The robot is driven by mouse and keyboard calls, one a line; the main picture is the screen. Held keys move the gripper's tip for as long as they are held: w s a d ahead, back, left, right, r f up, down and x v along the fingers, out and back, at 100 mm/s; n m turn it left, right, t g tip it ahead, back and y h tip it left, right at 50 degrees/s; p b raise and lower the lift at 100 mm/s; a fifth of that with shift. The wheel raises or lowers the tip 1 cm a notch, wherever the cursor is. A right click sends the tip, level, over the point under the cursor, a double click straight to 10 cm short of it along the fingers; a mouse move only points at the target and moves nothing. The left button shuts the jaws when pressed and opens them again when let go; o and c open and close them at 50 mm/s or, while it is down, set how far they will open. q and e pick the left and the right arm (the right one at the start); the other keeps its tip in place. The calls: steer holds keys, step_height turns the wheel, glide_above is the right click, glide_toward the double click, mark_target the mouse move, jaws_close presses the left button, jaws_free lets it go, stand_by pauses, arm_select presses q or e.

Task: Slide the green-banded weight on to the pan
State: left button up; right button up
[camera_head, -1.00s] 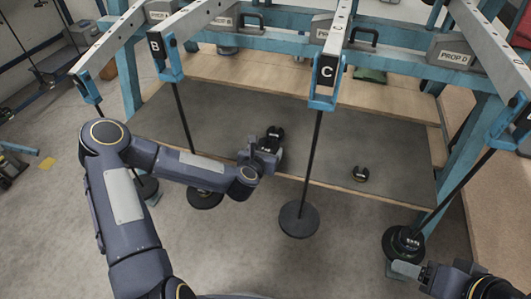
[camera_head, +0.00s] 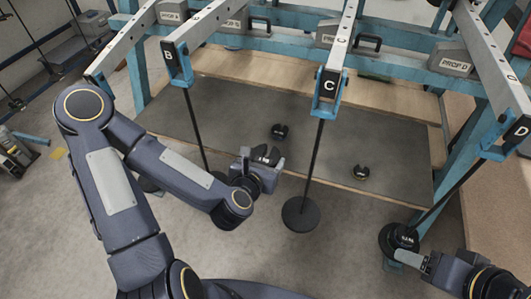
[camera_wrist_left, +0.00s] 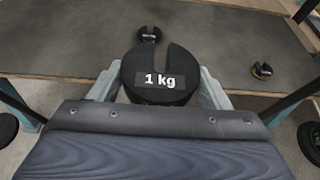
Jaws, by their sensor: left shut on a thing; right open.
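My left gripper (camera_head: 262,165) is shut on a black slotted weight (camera_wrist_left: 160,82) marked 1 kg. It holds the weight beyond the front edge of the grey board, left of the pan (camera_head: 300,216) hanging below lever C. That round dark pan looks empty. The band of the held weight is hidden, so I cannot tell its colour. Another pan under lever D (camera_head: 396,238) carries dark weights. My right gripper (camera_head: 408,258) is open beside it. Pan B is mostly hidden behind my left arm.
Thin hanging rods (camera_head: 315,160) and blue frame posts (camera_head: 462,150) stand around.

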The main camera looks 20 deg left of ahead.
mark_target(264, 160)
arm_select(q)
steer(key=shift+s+r+p, duration=0.1)
steer(key=shift+r+p, duration=1.15)
steer(key=shift+r, duration=0.45)
arm_select(e)
step_height(264, 160, up, 3)
steer(key=shift+f, duration=0.15)
